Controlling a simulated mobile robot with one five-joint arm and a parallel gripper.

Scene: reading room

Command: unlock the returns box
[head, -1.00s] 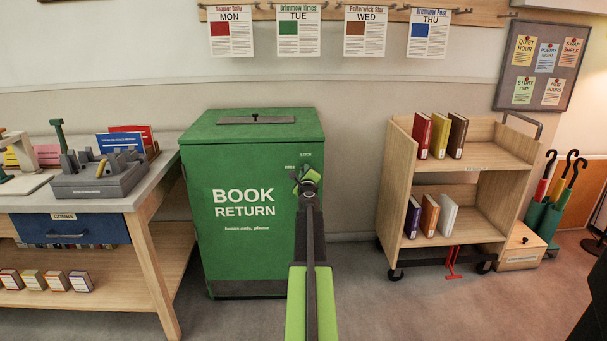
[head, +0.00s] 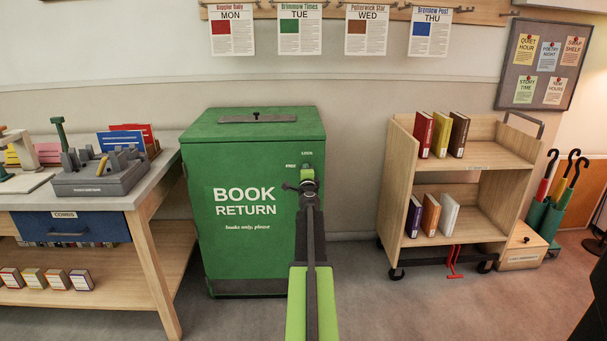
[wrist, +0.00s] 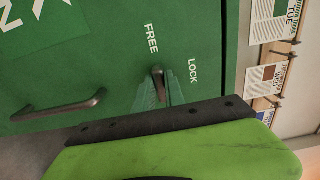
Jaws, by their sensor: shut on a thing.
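The returns box is a green cabinet (head: 240,262) marked BOOK RETURN, standing between a table and a book cart. Its upper right front has the labels LOCK (head: 307,153) and FREE (head: 291,166). In the wrist view a small dark lever (wrist: 158,84) stands out beside the FREE (wrist: 152,38) and LOCK (wrist: 194,70) labels. My gripper (head: 308,184) is at the front of the box, just below the labels, and shut on the lever. I cannot tell exactly which label the lever points to.
A dark bar handle (wrist: 60,108) is on the box front near the lever. A table (head: 165,170) with a grey organiser (head: 100,185) stands left. A wooden book cart (head: 398,190) stands right. Floor (head: 360,305) between box and cart is clear.

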